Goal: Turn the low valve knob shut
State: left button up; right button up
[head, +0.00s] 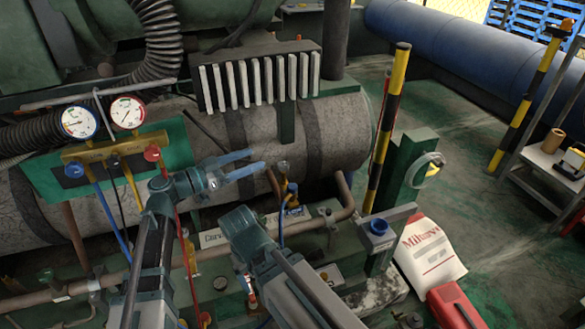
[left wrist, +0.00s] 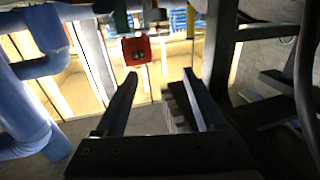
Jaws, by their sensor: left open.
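The gauge manifold (head: 116,148) hangs at the left in the head view, with a white-faced blue-rimmed gauge (head: 79,122) and a red-rimmed gauge (head: 127,112). The low valve knob, blue (head: 74,171), is at the manifold's left end; the red knob (head: 152,153) is at its right end. My left gripper (head: 259,160) is open and empty, right of the manifold and apart from both knobs, its fingers pointing right. The left wrist view shows its two fingers (left wrist: 160,78) spread with nothing between them. My right arm shows at bottom centre; its gripper cannot be made out.
Blue, yellow and red hoses hang below the manifold; the blue hose (head: 112,222) passes left of my left arm. A large grey tank (head: 335,135) lies behind the gripper. Pipes and fittings crowd the base. A white sack (head: 428,252) and red case (head: 454,306) stand at right.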

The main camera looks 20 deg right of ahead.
pick_arm(q)
jog(key=b, duration=0.6)
send_near(288, 164)
jog(key=a+f, duration=0.1)
jog(key=a, duration=0.1)
jog(key=x, duration=1.4)
jog(key=shift+w+a, duration=0.1)
jog(key=shift+w, duration=0.05)
jog(key=shift+c, duration=0.2)
grip_shut()
